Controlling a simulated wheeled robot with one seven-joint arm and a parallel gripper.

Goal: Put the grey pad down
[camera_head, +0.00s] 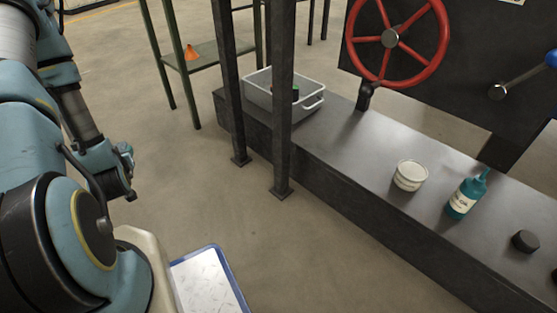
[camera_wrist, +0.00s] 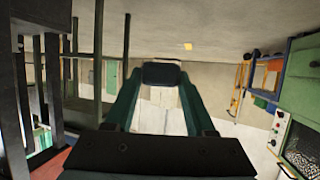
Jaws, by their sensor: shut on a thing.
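In the wrist view, my gripper (camera_wrist: 160,82) reaches forward with its two green fingers. It is shut on the grey pad (camera_wrist: 160,72), a small dark rounded block at the fingertips. Nothing else touches the pad in this view. In the head view my arm fills the left side, and the pad cannot be made out there.
A long dark bench (camera_head: 365,165) holds a grey bin (camera_head: 272,101), a white tub (camera_head: 410,175), a teal bottle (camera_head: 466,195) and a black puck (camera_head: 525,241). Dark posts stand before it. A red wheel (camera_head: 427,62) is behind. A green shelf (camera_head: 209,64) holds an orange cone (camera_head: 190,52).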

